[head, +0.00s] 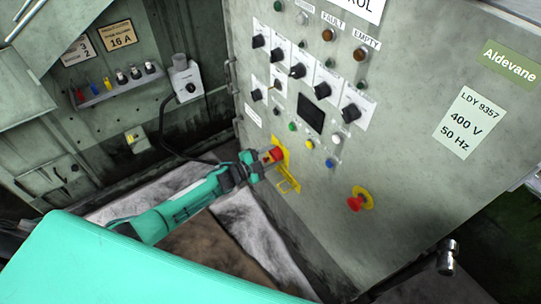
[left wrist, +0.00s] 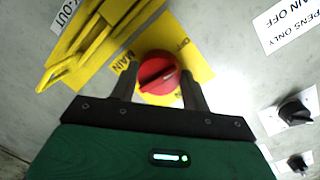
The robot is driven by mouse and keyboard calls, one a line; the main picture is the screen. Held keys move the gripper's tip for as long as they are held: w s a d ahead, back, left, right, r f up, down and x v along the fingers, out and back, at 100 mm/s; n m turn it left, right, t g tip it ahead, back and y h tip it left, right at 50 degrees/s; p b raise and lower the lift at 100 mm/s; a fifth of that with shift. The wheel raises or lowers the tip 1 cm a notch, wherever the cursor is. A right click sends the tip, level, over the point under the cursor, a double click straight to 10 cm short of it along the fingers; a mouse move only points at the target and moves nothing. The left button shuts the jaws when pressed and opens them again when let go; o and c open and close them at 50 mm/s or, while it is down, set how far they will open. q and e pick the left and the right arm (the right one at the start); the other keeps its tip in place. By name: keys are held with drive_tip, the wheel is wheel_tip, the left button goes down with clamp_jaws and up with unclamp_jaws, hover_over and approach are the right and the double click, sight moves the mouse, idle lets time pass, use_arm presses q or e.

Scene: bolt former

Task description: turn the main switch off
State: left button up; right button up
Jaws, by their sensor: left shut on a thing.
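The main switch is a red rotary knob (left wrist: 158,74) on a yellow plate (left wrist: 196,50) with "MAIN" and "OFF" lettering, on the grey control cabinet. In the head view the red knob (head: 277,154) sits low on the cabinet's left part. My left gripper (left wrist: 160,82) has its two dark fingers on either side of the knob and is shut on it. In the head view my left gripper (head: 270,157) reaches the knob from the left. The knob's grip bar lies slightly tilted from level in the left wrist view. My right gripper is not in view.
A yellow lockout hasp (left wrist: 95,45) hangs beside the switch. Black selector knobs (head: 298,71) and small buttons sit above. A red emergency stop (head: 356,203) is to the right. A grey box with a cable (head: 186,78) is on the left wall.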

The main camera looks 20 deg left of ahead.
use_arm(q)
drive_tip(key=shift+n, duration=0.6)
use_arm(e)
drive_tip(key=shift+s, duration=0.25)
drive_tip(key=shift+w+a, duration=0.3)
use_arm(q)
drive_tip(key=o, duration=1)
drive_tip(key=shift+c, duration=0.2)
drive_tip(key=v, duration=1.3)
drive_tip(key=shift+s+a+b, duration=0.2)
drive_tip(key=shift+a+b, duration=0.15)
drive_tip(key=shift+b, duration=0.05)
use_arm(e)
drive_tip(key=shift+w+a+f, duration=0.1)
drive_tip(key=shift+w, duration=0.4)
